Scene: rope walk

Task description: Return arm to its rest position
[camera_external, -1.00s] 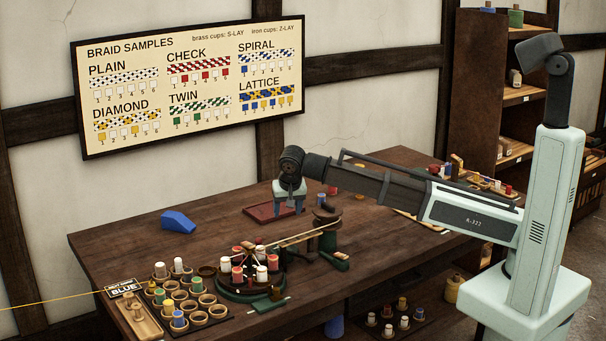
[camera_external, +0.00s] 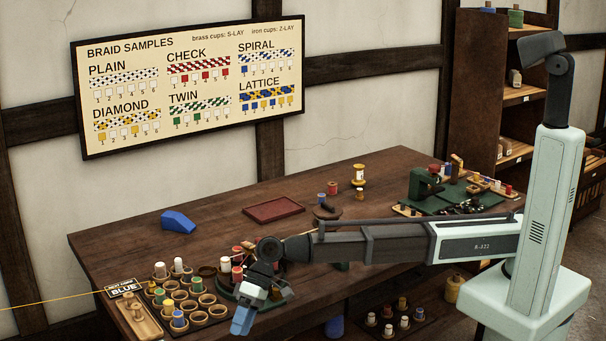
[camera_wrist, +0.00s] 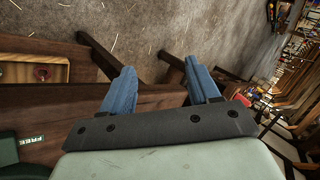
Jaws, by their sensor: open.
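My arm reaches left from its pale column, low across the front of the bench. My gripper (camera_external: 243,318) hangs at the bench's front edge, just in front of the green round braiding stand (camera_external: 228,292), and covers part of it. In the wrist view my gripper (camera_wrist: 168,88) shows two blue fingers spread apart with nothing between them. Below the fingers I see the bench edge, its legs and the floor (camera_wrist: 200,25).
A cup tray (camera_external: 205,320) with several bobbins stands left of my gripper. A dark red tray (camera_external: 273,209), a blue wedge (camera_external: 178,222) and a green machine (camera_external: 425,185) are further back.

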